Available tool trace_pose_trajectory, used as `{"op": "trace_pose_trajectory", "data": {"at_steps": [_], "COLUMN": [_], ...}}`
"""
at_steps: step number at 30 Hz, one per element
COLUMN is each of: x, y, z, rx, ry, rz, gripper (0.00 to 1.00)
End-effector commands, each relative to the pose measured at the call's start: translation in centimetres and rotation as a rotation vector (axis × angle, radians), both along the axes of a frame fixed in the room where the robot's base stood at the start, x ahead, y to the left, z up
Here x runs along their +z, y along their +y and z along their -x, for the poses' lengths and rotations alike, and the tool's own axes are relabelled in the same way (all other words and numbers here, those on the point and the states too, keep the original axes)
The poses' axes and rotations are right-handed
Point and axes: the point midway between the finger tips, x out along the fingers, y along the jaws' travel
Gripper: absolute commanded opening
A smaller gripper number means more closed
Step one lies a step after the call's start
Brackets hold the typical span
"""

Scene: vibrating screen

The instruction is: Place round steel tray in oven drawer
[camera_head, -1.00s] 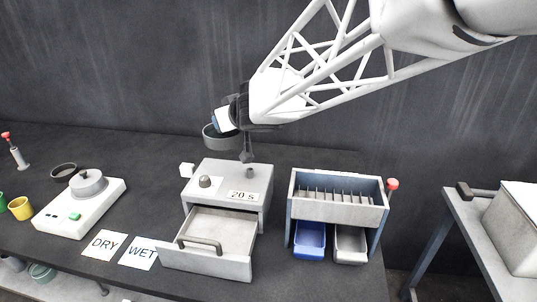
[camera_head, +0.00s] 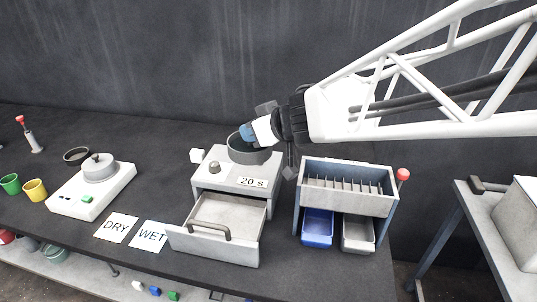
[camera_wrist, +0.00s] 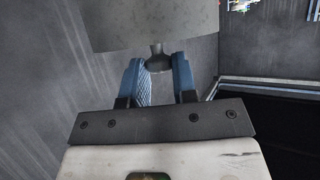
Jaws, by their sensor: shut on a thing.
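The round steel tray (camera_head: 249,156) is a dark grey, shallow round pan. My gripper (camera_head: 256,132), with blue fingers, is shut on it. In the wrist view my gripper (camera_wrist: 159,75) closes around a small knob on the side of the tray (camera_wrist: 155,28), whose grey wall fills the top middle. In the head view the tray overlaps the back of the grey oven's top (camera_head: 232,172); I cannot tell the gap between them. The oven drawer (camera_head: 214,245) is pulled open toward the front, and its visible inside is empty.
A rack with blue and grey bins (camera_head: 348,188) stands right of the oven. A white scale (camera_head: 95,190) with a lidded pan stands left. DRY (camera_head: 117,228) and WET (camera_head: 150,235) cards lie beside the drawer. A dark dish (camera_head: 77,154) and cups are farther left.

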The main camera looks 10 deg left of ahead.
Motion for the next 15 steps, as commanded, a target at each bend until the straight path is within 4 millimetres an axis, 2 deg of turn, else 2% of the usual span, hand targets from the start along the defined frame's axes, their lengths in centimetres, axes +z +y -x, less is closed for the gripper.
{"op": "trace_pose_trajectory", "data": {"at_steps": [15], "x": [-2.6], "y": [-4.8], "z": [7.8], "rx": [0.127], "ry": [-0.001], "rz": [-0.001], "gripper": [0.00]}}
